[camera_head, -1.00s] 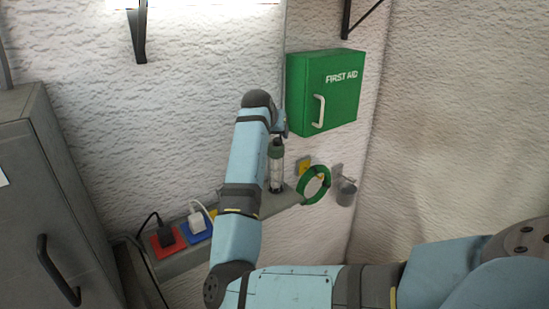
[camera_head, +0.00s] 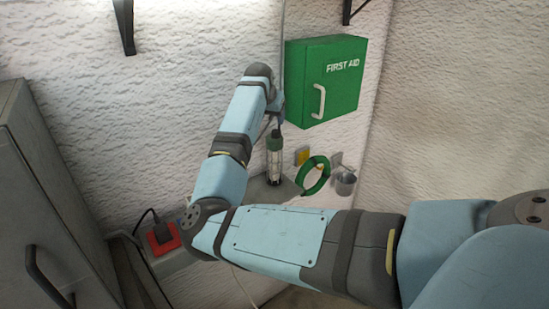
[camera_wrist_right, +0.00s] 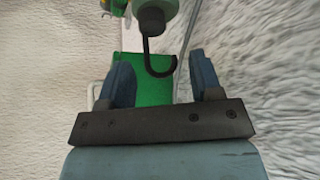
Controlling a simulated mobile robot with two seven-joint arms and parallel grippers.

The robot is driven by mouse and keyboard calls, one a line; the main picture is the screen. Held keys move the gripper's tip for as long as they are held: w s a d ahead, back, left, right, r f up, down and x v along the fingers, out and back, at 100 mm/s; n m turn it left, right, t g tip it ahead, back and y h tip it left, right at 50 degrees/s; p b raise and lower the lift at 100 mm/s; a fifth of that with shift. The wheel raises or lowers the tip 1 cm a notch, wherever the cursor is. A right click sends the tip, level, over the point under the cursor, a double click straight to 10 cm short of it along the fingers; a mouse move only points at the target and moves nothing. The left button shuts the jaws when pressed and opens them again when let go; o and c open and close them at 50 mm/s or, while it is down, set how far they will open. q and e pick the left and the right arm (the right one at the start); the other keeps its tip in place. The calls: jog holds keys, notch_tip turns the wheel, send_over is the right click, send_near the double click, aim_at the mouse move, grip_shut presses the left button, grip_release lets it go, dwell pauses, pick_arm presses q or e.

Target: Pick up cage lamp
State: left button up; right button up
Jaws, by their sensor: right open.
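The cage lamp (camera_head: 274,160) stands upright on the grey corner shelf in the head view, with a dark base, a clear middle and a dark green top. In the right wrist view the lamp (camera_wrist_right: 155,12) shows at the top edge with its black hook (camera_wrist_right: 160,62) curving toward the fingers. My right gripper (camera_head: 276,112) is just above the lamp, partly hidden by my own wrist. In the right wrist view its two blue fingers (camera_wrist_right: 161,75) are apart, with the hook near the gap between them and nothing gripped. My left gripper is not in view.
A green first aid box (camera_head: 340,85) hangs on the wall right of my gripper. A green ring of tape or hose (camera_head: 315,177) and a small metal cup (camera_head: 345,183) hang right of the lamp. A red socket with black plug (camera_head: 163,238) and a grey cabinet (camera_head: 40,190) are left.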

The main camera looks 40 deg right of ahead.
aim_at(276, 131)
jog(key=shift+d+f+p, duration=0.2)
jog(key=shift+d+p, duration=0.1)
jog(key=x, duration=0.2)
jog(key=p+x, duration=0.1)
jog(key=shift+d+f, duration=0.25)
jog(key=shift+d, duration=0.2)
jog(key=shift+d+f, duration=0.15)
jog(key=shift+f, duration=0.15)
jog(key=shift+c, duration=0.6)
jog(key=c, duration=0.4)
grip_shut()
jog(key=shift+r, duration=0.1)
